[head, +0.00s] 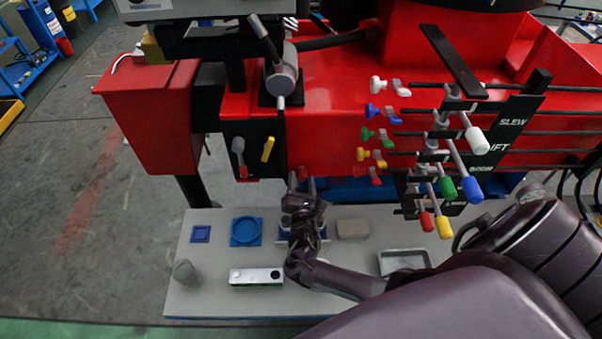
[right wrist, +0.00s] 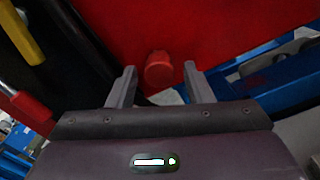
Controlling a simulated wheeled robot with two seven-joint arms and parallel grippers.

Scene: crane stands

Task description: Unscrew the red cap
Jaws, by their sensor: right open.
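The red cap (right wrist: 159,72) is a small round knob on the red crane body in the right wrist view. In the head view the red cap (head: 302,172) shows small, just above my right gripper (head: 303,184). In the right wrist view my right gripper (right wrist: 160,82) is open, with one finger on each side of the cap. Gaps show between the cap and both fingers, so neither appears to touch it. My left gripper is not in view.
Levers with coloured knobs (head: 472,189) stick out at the right. Small levers (head: 239,152) sit left of the cap. A grey table (head: 215,285) below holds a blue round tray (head: 246,230), a level (head: 256,277) and a metal tray (head: 404,262).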

